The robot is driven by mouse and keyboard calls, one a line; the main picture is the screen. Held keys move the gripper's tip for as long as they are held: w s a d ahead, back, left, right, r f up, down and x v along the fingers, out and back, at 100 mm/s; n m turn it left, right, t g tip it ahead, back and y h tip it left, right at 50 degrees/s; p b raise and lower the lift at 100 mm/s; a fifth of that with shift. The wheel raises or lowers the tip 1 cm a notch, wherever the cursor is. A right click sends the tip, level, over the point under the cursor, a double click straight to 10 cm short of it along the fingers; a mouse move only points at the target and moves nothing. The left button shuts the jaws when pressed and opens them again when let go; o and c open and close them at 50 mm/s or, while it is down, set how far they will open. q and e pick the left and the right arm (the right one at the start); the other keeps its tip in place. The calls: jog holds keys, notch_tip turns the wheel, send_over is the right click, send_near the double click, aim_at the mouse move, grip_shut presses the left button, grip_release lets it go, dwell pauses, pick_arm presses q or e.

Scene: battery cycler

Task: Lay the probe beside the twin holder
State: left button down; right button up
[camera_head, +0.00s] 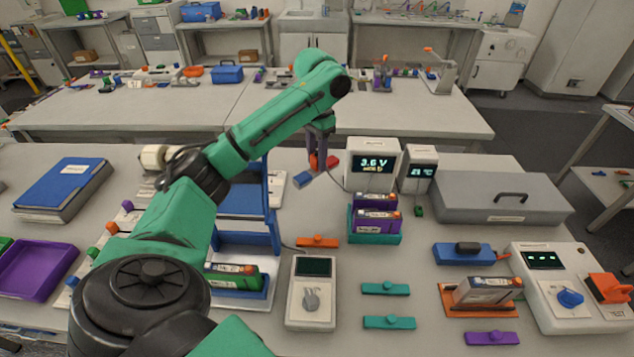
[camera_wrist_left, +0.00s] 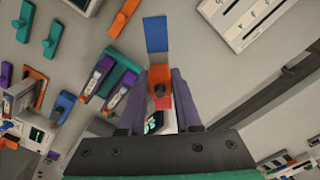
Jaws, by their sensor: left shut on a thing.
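My left gripper (camera_head: 318,152) is shut on the probe, an orange-red body with a blue end (camera_head: 303,179). It holds the probe above the table, left of the voltage meter. In the left wrist view the purple fingers (camera_wrist_left: 163,92) clasp the probe's orange body (camera_wrist_left: 160,80), and its blue end (camera_wrist_left: 156,34) points up in the picture. The twin holder is a teal base (camera_head: 372,239) with two purple batteries standing in it, right of and nearer than the probe. It also shows in the left wrist view (camera_wrist_left: 123,52), left of the fingers. My right gripper is out of view.
The voltage meter (camera_head: 372,149) reading 3.6 V stands behind the twin holder. A blue press-like stand (camera_head: 246,240) is left of the probe. An orange bar (camera_head: 317,241), a handheld meter (camera_head: 312,263) and teal bars (camera_head: 386,288) lie in front. Bare table shows left of the twin holder.

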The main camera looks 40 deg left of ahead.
aim_at(316, 169)
pick_arm(q)
notch_tip(316, 169, down, 16)
jog(key=p, duration=0.2)
jog(key=shift+s+a+r+p, duration=0.1)
jog(key=shift+r+p, duration=0.15)
jog(key=shift+p, duration=0.1)
jog(key=c, duration=0.6)
grip_release()
notch_tip(316, 169, up, 12)
jog(key=shift+s+r+b, duration=0.1)
jog(key=shift+b, duration=0.9)
